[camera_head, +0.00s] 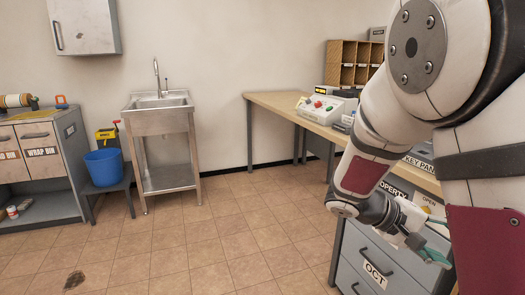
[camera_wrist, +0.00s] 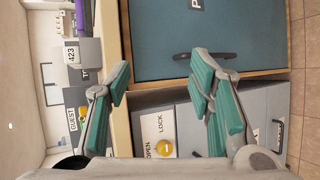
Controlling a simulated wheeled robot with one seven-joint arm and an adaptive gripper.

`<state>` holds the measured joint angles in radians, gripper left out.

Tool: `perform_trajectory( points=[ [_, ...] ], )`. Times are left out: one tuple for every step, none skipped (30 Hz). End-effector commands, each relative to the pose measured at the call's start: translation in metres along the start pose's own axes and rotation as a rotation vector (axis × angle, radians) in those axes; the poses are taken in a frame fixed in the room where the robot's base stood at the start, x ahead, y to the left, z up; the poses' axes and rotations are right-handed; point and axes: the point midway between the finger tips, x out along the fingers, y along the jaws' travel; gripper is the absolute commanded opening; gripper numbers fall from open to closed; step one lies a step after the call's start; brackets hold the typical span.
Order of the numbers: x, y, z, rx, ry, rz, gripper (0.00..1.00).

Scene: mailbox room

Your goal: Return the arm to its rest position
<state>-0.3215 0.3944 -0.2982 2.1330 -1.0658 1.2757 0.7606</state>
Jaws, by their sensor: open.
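My arm reaches down from the upper right in the head view. My gripper (camera_head: 425,250) hangs at the right, in front of the grey drawer cabinet (camera_head: 385,262), which has an "OCT" label. In the wrist view my gripper (camera_wrist: 162,95) has its two teal-padded fingers spread wide apart with nothing between them. Beyond the fingers are a blue-grey panel with a dark handle (camera_wrist: 205,54) and a label reading "OPEN" and "LOCK" with a yellow knob (camera_wrist: 164,147). Part of the cabinet is hidden behind my arm.
A wooden desk (camera_head: 275,102) holds a device with red and green buttons (camera_head: 327,107). The tiled floor (camera_head: 190,245) between is mostly clear.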

Motion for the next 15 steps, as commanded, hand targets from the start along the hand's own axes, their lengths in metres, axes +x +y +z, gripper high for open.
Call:
perform_trajectory(
  points=[
    [-0.003, 0.005, 0.018, 0.014, -0.019, -0.061, 0.48],
    [-0.004, 0.006, 0.028, 0.016, -0.032, -0.097, 0.48],
    [-0.007, 0.007, 0.042, 0.019, -0.046, -0.145, 0.48],
    [-0.009, 0.007, 0.052, 0.020, -0.056, -0.181, 0.48],
    [-0.012, 0.008, 0.062, 0.021, -0.064, -0.217, 0.48],
    [-0.015, 0.008, 0.076, 0.023, -0.074, -0.266, 0.48],
    [-0.018, 0.007, 0.086, 0.024, -0.079, -0.302, 0.48],
    [-0.021, 0.007, 0.095, 0.025, -0.083, -0.338, 0.48],
    [-0.026, 0.006, 0.108, 0.024, -0.087, -0.385, 0.48],
    [-0.029, 0.005, 0.118, 0.024, -0.088, -0.421, 0.48],
    [-0.033, 0.004, 0.127, 0.024, -0.088, -0.457, 0.48],
    [-0.038, 0.003, 0.140, 0.024, -0.086, -0.504, 0.48],
    [-0.042, 0.001, 0.149, 0.023, -0.083, -0.539, 0.48],
    [-0.046, -0.001, 0.158, 0.021, -0.079, -0.574, 0.48],
    [-0.051, -0.003, 0.169, 0.021, -0.071, -0.620, 0.48]
  ],
)
